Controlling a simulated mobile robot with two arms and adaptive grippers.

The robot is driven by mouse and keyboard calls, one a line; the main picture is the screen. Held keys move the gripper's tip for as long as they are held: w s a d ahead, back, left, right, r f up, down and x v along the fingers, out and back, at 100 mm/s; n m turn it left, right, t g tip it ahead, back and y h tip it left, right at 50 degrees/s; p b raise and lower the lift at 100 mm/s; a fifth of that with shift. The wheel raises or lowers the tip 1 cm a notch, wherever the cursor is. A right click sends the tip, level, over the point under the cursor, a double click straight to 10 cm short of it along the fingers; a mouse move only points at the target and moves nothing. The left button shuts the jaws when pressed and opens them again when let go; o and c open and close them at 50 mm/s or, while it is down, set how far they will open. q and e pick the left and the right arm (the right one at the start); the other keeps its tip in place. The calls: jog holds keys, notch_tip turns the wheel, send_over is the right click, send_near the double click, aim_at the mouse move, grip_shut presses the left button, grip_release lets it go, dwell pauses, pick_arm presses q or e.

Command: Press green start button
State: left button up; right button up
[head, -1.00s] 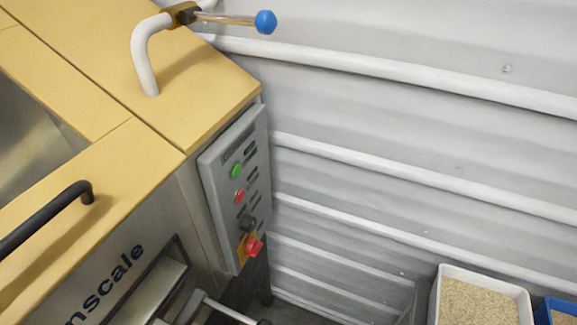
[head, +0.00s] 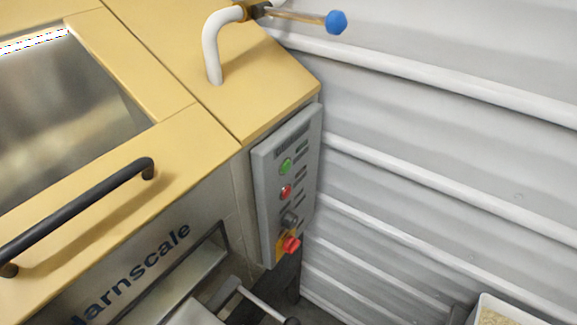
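The green start button (head: 286,166) is a small round button near the top of a grey control panel (head: 266,205). The panel is on the right side of the yellow-topped machine (head: 185,140). Below the green button are a red button (head: 286,191), a dark knob (head: 289,219) and a red mushroom-shaped button (head: 291,244) on a yellow plate. Nothing covers the green button. Neither of my grippers is in view.
A black handle bar (head: 85,208) crosses the machine's top at left. A white pipe (head: 211,55) with a blue-knobbed lever (head: 336,22) rises at the back. A ribbed pale wall (head: 450,130) stands at right. A white bin (head: 492,312) shows at bottom right.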

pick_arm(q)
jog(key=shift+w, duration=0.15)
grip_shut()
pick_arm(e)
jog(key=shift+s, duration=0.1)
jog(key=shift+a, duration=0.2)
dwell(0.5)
